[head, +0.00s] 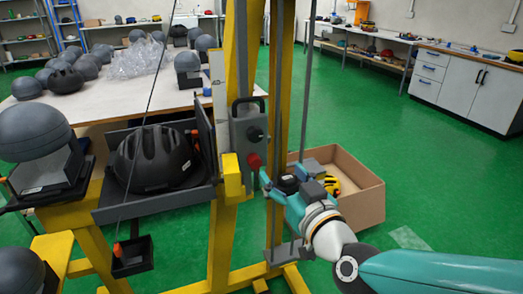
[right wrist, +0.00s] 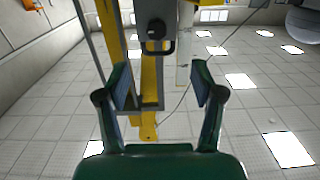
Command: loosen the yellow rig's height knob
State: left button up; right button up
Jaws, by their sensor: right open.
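The yellow rig (head: 243,60) stands in the middle of the head view, with a grey box (head: 243,122) on its post. A black round knob (head: 257,134) is on the box's face, and a red knob (head: 254,161) is below it. I cannot tell which is the height knob. My right gripper (head: 265,178) is just below and right of the red knob. In the right wrist view its fingers (right wrist: 161,80) are spread with nothing between them. That view is upside down; the black knob (right wrist: 157,31) shows beyond the fingers. My left gripper is out of view.
A black helmet (head: 154,158) sits in a dark tray left of the post. A cardboard box (head: 362,202) stands behind my right gripper. Grey headforms and clear wrap cover the white table (head: 120,100). Green floor (head: 440,190) is open at right.

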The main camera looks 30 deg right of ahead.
jog(key=p, duration=0.4)
send_near(257, 136)
jog(key=p+x, duration=0.1)
jog(key=x, duration=0.8)
jog(key=shift+w+d, duration=0.1)
jog(key=shift+w, duration=0.25)
